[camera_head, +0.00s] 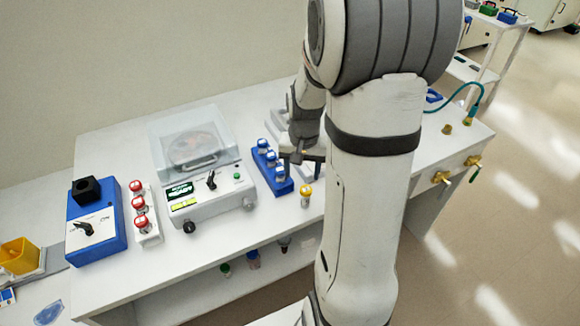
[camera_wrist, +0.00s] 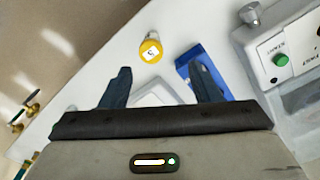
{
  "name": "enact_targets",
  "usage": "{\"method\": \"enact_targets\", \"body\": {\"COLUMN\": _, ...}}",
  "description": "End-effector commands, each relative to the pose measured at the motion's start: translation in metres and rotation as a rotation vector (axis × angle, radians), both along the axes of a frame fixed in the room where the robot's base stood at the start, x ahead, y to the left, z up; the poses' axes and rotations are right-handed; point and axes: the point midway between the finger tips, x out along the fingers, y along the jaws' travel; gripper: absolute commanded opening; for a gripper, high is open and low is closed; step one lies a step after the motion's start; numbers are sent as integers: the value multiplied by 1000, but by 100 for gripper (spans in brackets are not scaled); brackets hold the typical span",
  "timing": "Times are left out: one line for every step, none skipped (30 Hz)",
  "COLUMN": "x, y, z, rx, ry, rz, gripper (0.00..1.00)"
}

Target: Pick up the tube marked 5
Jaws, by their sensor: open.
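In the head view my gripper (camera_head: 303,152) is beside the rack, behind the yellow-capped tube and partly hidden by my arm. The rack holds several tubes with blue and white caps (camera_head: 271,158).
A centrifuge-like device with a clear lid (camera_head: 190,135) stands left of the rack. Further left are a white rack (camera_head: 149,238) with red-capped tubes and a blue device with a black block (camera_head: 92,225). Brass valves (camera_head: 440,177) are at the bench's right edge.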

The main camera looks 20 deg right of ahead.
Motion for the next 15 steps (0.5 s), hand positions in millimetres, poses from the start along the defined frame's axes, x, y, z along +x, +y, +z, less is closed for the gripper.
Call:
{"method": "enact_targets", "body": {"x": 2, "y": -4, "z": 0, "rx": 3, "ry": 8, "rz": -16, "gripper": 57}}
{"method": "enact_targets", "body": {"x": 2, "y": -6, "z": -2, "rx": 3, "ry": 11, "rz": -23, "gripper": 57}}
{"method": "enact_targets", "body": {"x": 3, "y": -7, "z": -5, "rx": 4, "ry": 14, "rz": -30, "gripper": 57}}
{"method": "enact_targets", "body": {"x": 3, "y": -8, "z": -8, "rx": 4, "ry": 14, "rz": -33, "gripper": 57}}
{"method": "enact_targets", "body": {"x": 4, "y": -8, "z": -11, "rx": 5, "ry": 15, "rz": -34, "gripper": 57}}
{"method": "enact_targets", "body": {"x": 3, "y": -9, "z": -15, "rx": 5, "ry": 17, "rz": -35, "gripper": 57}}
{"method": "enact_targets", "body": {"x": 3, "y": -9, "z": -19, "rx": 5, "ry": 17, "rz": -36, "gripper": 57}}
{"method": "enact_targets", "body": {"x": 3, "y": -9, "z": -22, "rx": 5, "ry": 16, "rz": -35, "gripper": 57}}
{"method": "enact_targets", "body": {"x": 3, "y": -9, "z": -27, "rx": 4, "ry": 16, "rz": -35, "gripper": 57}}
{"method": "enact_targets", "body": {"x": 3, "y": -9, "z": -30, "rx": 5, "ry": 16, "rz": -35, "gripper": 57}}
{"method": "enact_targets", "body": {"x": 2, "y": -9, "z": -32, "rx": 5, "ry": 16, "rz": -35, "gripper": 57}}
{"method": "enact_targets", "body": {"x": 1, "y": -9, "z": -35, "rx": 5, "ry": 16, "rz": -35, "gripper": 57}}
{"method": "enact_targets", "body": {"x": 0, "y": -10, "z": -38, "rx": 5, "ry": 16, "rz": -35, "gripper": 57}}
{"method": "enact_targets", "body": {"x": -1, "y": -10, "z": -41, "rx": 5, "ry": 18, "rz": -35, "gripper": 57}}
{"method": "enact_targets", "body": {"x": -3, "y": -10, "z": -46, "rx": 5, "ry": 18, "rz": -35, "gripper": 57}}
